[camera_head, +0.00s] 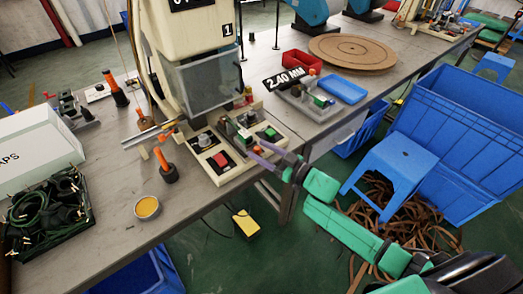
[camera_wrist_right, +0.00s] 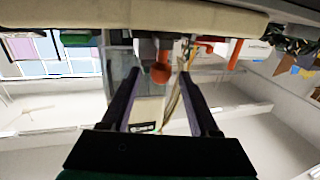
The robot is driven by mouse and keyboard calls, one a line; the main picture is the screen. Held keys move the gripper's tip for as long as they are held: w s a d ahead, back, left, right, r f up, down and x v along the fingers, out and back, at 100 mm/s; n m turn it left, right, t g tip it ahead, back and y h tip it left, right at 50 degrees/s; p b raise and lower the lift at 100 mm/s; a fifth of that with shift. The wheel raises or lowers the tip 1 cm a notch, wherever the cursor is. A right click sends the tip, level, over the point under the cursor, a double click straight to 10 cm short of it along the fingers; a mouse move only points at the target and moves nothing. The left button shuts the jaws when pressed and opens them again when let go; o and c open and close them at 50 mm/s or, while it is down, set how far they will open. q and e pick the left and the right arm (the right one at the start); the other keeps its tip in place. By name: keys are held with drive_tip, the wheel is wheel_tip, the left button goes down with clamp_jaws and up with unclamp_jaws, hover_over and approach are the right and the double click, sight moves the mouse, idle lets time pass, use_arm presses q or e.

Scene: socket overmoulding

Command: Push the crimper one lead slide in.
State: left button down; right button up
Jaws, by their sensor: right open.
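Crimper one (camera_head: 190,35) is the tall cream machine with a "1" label and a grey clear guard, standing on the bench. A slide block with a small orange-red knob (camera_head: 257,151) is at the front right of its base. My right gripper (camera_head: 254,153) reaches in from the right, with its purple-grey fingers at this front edge. In the right wrist view the fingers are open, one on each side of the round orange-red knob (camera_wrist_right: 160,73), which shows beyond the tips. I cannot tell whether they touch anything. My left gripper is not in view.
A cream button panel with a red button (camera_head: 221,159) is left of the gripper. A grey fixture (camera_head: 308,100), blue tray (camera_head: 343,88) and round wooden disc (camera_head: 352,50) lie right. Orange-handled tools (camera_head: 167,170) stand left. A blue stool (camera_head: 391,172) stands beside my right arm.

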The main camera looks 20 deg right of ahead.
clamp_jaws()
idle(1.5)
